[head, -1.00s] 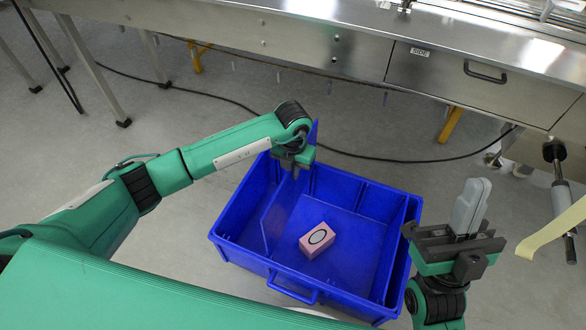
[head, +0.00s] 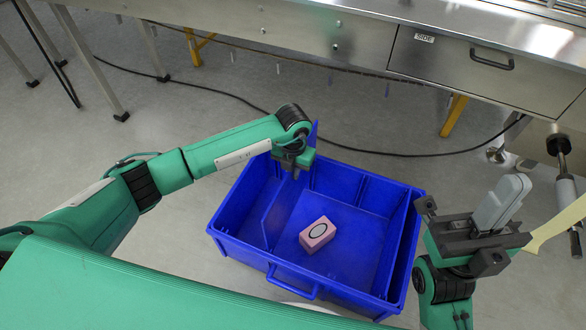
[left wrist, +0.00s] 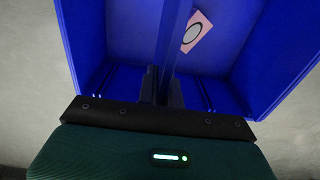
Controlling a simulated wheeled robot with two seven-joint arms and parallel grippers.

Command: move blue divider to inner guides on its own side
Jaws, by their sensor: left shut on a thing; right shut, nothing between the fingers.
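My left gripper (head: 291,172) is at the far wall of the blue crate (head: 243,245), shut on the top of the blue divider (head: 277,212). The divider stands upright in the left part of the crate, running from the far wall toward the near wall. In the left wrist view the divider (left wrist: 176,35) passes between the fingers (left wrist: 161,97). Vertical guide ribs show on the crate's wall, but my gripper partly hides the divider's far end, so I cannot tell whether it sits in any. My right gripper (head: 513,188) is shut and empty, outside the crate to the right.
A pink box with a black oval (head: 318,234) lies on the crate floor, right of the divider. Another blue panel (head: 397,246) stands near the crate's right wall. A steel machine frame (head: 350,40) runs along the back. A black cable (head: 400,153) lies on the floor behind the crate.

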